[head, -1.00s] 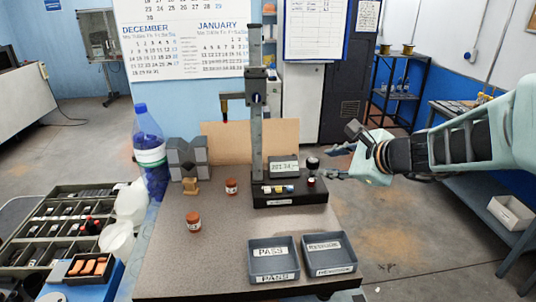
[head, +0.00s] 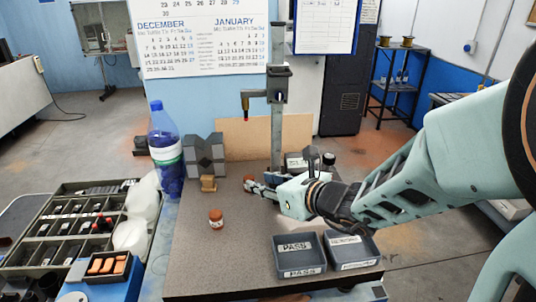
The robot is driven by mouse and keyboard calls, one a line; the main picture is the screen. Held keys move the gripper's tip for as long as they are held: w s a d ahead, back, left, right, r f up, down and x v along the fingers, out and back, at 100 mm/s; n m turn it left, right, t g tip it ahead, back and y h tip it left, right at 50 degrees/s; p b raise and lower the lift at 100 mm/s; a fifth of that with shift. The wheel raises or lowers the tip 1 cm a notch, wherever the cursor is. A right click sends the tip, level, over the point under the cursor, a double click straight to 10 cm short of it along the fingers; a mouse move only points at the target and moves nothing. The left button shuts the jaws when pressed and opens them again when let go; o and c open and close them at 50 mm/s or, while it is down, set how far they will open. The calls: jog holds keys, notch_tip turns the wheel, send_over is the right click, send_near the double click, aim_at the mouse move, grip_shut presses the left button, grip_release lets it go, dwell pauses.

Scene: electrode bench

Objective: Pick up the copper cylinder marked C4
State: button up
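The nearer copper cylinder (head: 216,219) is upright in the open left of centre. The farther copper cylinder (head: 249,182) is partly hidden at the fingertips of my gripper (head: 256,189). The label marks are too small to read, so I cannot tell which is C4. My gripper reaches in from the right, low over the bench, fingers pointing left. I cannot tell whether its fingers touch the farther cylinder or how far apart they are.
A gauge stand (head: 277,130) rises behind my gripper, its base mostly hidden. PASS tray (head: 299,271) and a second tray (head: 352,263) sit at the front right.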

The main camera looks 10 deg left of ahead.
aim_at(249, 177)
jog(key=x, duration=0.2)
jog(key=shift+w+a+f, duration=0.15)
jog(key=shift+w+f, duration=0.05)
jog(key=shift+w, duration=0.05)
jog(key=b+x, duration=0.1)
jog(key=x, duration=0.3)
jog(key=shift+w+f, duration=0.15)
jog(key=shift+f, duration=0.1)
jog(key=shift+w+a+f, duration=0.1)
jog(key=shift+w+a, duration=0.1)
jog(key=shift+w, duration=0.05)
grip_shut()
